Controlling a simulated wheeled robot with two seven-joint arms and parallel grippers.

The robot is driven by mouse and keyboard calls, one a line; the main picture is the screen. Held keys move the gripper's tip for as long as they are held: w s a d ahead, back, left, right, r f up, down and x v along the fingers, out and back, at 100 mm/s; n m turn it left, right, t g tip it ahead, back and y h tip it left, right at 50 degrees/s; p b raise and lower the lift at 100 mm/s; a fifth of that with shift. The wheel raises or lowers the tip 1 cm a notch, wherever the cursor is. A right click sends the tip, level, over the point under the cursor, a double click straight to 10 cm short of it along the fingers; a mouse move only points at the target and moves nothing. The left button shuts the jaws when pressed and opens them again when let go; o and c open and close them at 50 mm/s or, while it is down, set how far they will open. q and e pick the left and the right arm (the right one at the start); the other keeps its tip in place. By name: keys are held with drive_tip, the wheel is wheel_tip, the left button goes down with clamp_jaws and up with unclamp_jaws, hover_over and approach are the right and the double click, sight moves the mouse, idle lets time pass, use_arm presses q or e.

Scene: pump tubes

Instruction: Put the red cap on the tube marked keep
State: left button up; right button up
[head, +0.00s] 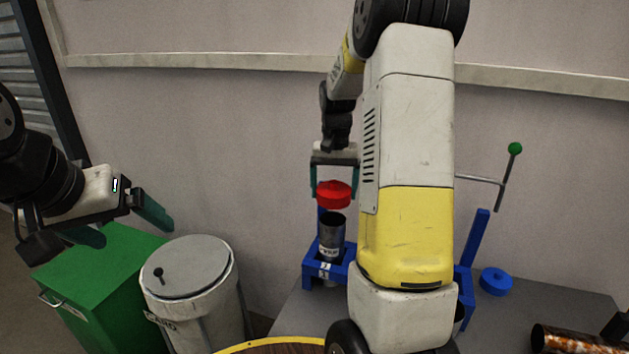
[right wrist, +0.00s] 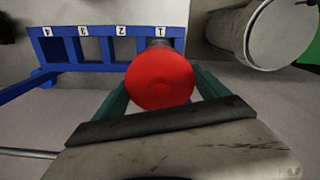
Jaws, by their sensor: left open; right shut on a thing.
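The red cap (head: 333,194) is held between the fingers of my right gripper (head: 334,184), which is shut on it. It hangs just above the open top of a dark grey tube (head: 331,232), with a small gap in the head view. That tube stands upright in a blue rack (head: 316,270) and bears a pale label too small to read surely. In the right wrist view the cap (right wrist: 160,80) covers most of the tube (right wrist: 158,42), at the slot marked 1. My left gripper (head: 125,224) is open and empty at the left, above a green box.
A blue cap (head: 495,281) lies on the grey table (head: 540,303) right of the rack. A rusty cylinder (head: 568,341) lies at the right edge. A grey lidded bin (head: 195,300) and the green box (head: 100,270) stand at left. My right arm hides much of the rack.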

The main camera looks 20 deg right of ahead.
sight(333, 218)
drive_tip(key=shift+f, duration=4.45)
drive_tip(key=o, duration=1.2)
